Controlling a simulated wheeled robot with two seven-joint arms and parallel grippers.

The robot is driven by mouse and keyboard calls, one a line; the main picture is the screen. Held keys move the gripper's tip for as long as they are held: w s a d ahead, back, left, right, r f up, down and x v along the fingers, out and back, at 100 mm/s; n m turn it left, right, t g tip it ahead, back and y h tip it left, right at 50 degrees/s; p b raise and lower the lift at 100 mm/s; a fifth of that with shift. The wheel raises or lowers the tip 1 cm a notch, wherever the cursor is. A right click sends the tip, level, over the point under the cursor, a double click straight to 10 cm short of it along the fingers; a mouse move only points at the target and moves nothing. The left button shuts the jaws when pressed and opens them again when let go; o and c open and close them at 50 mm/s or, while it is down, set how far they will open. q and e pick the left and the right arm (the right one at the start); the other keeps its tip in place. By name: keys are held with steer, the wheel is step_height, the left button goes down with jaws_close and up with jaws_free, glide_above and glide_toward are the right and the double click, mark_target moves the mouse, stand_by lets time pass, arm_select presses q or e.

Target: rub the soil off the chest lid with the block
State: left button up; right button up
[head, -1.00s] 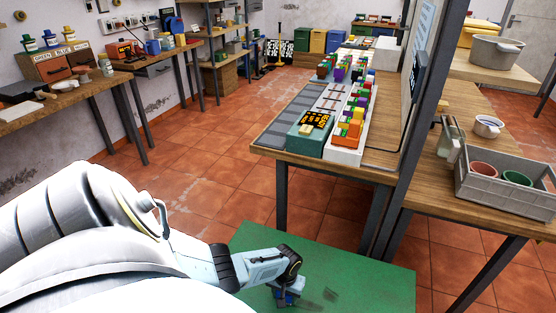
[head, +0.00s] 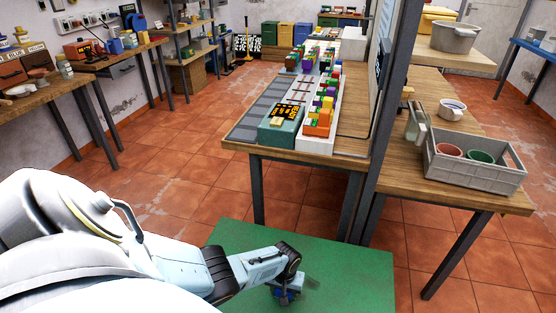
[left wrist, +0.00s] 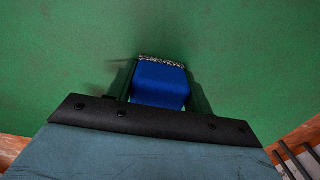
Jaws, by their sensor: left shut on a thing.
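The chest lid (head: 345,265) is a flat green panel at the bottom of the head view, and it fills most of the left wrist view (left wrist: 240,60). A faint dark streak of soil (left wrist: 103,61) shows left of the block in the left wrist view. My left gripper (left wrist: 160,85) is shut on the blue block (left wrist: 160,83), which has a speckled grey far edge. The block is at the lid, but I cannot tell whether it touches. My right gripper is out of view.
A wooden table (head: 245,135) with a teal box (head: 284,126) and colourful blocks stands beyond the lid. A dark post (head: 385,130) rises beside it. At right, a grey crate (head: 475,172) with pots sits on another table. Tiled floor is open at left.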

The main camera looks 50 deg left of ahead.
mark_target(315, 304)
arm_select(q)
steer(key=shift+w+d+r+b, duration=0.15)
steer(key=shift+w+d, duration=0.4)
steer(key=shift+d, duration=0.4)
steer(key=shift+w+d+f+b, duration=0.15)
steer(key=shift+w+d, duration=0.45)
steer(key=shift+d, duration=0.3)
steer(key=shift+w+d+r+b, duration=0.15)
steer(key=shift+w+d, duration=0.4)
steer(key=shift+d, duration=0.4)
steer(key=shift+w+d+f+b, duration=0.1)
steer(key=shift+w+d+b, duration=0.3)
steer(key=shift+d, duration=0.3)
steer(key=shift+w+d+f+b, duration=0.1)
steer(key=shift+w+d+b, duration=0.2)
steer(key=shift+w+d, duration=0.25)
steer(key=shift+d, duration=0.35)
steer(key=shift+r, duration=0.15)
step_height(315, 304, up, 6)
steer(key=p, duration=0.6)
step_height(315, 304, up, 3)
steer(key=p, duration=0.3)
